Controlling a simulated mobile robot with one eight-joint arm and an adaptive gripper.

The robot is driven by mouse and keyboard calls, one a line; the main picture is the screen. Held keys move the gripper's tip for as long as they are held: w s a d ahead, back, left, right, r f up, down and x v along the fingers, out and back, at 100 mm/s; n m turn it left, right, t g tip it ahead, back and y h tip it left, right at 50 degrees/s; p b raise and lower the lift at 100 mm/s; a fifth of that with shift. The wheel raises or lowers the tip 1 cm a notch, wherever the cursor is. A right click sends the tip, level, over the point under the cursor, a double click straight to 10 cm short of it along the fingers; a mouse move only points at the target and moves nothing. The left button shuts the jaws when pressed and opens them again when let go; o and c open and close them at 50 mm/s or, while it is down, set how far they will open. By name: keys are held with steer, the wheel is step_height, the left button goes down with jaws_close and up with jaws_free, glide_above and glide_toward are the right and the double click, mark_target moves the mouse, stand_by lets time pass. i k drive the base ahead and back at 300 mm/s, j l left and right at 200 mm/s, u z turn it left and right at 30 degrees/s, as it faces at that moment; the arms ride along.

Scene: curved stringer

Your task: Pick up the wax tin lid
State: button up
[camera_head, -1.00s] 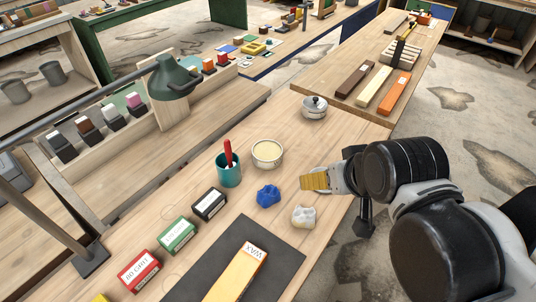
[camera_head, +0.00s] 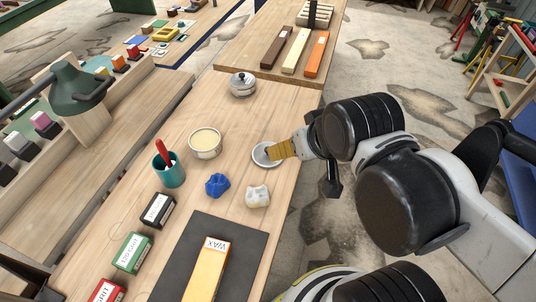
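The wax tin lid (camera_head: 262,159) is a shallow round grey disc lying near the right edge of the workbench. My gripper (camera_head: 273,152) comes in from the right. Its yellow-orange fingers overlap the right part of the lid in this view and hide it. I cannot tell whether they touch the lid or hover above it, nor whether they are open. The open wax tin (camera_head: 206,142), filled with pale cream wax, stands to the left of the lid.
A blue crumpled cloth (camera_head: 217,185) and a white one (camera_head: 257,195) lie nearer. A teal cup (camera_head: 169,171) with a red-handled tool stands left. A silver knobbed pot (camera_head: 242,85) stands behind.

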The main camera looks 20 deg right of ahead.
mark_target(260, 154)
steer(key=i+l+u, duration=0.15)
steer(key=l+u, duration=1.6)
